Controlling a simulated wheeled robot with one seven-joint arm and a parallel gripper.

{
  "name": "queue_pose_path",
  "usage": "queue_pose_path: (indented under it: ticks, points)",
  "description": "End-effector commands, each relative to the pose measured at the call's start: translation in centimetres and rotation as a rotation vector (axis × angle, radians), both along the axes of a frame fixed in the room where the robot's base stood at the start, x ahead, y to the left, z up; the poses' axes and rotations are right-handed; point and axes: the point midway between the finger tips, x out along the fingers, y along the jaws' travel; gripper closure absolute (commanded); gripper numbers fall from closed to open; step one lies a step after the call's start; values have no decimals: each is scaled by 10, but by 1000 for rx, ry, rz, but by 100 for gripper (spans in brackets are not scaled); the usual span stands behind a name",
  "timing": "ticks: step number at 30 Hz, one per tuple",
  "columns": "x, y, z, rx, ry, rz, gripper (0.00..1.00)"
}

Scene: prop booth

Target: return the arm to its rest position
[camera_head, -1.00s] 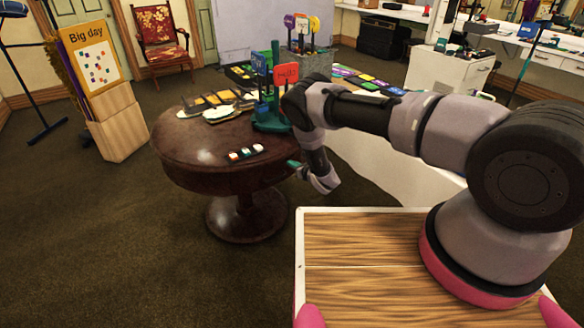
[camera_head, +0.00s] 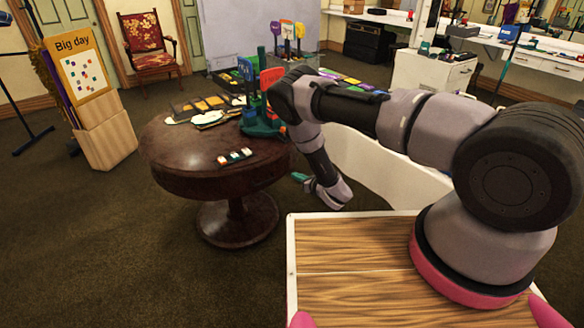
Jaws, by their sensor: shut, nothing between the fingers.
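My arm (camera_head: 350,110) reaches out from its base at the right, bends at the elbow and points downward at its far end. My gripper (camera_head: 300,177) hangs just right of the round table, over the floor, apart from the table edge. Its teal fingertip shows small and partly hidden by the wrist. It looks shut, with nothing held.
A round dark wood table (camera_head: 190,150) stands left of my gripper, bearing signs on a green stand (camera_head: 262,122), a small block strip (camera_head: 235,157) and flat items. A long white-draped table (camera_head: 375,165) lies behind my arm. Open carpet is at the left.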

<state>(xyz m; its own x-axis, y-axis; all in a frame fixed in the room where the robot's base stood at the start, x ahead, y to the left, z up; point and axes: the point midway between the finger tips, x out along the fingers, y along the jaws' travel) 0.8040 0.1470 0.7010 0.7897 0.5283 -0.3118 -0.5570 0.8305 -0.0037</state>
Motion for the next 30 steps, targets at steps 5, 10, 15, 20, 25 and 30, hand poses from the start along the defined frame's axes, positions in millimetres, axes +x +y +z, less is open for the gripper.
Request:
queue_pose_path:
  ticks: [5,10,15,20,25,30]
  points:
    - [4,-2,9,19,9,-23,100]
    - [45,-11,63,182,97,-196,100]
    - [91,-36,150,478,250,-467,100]
    - [112,-65,231,777,386,-698,100]
    - [113,-98,314,1103,523,-913,100]
    - [92,-129,391,1424,655,-1103,100]
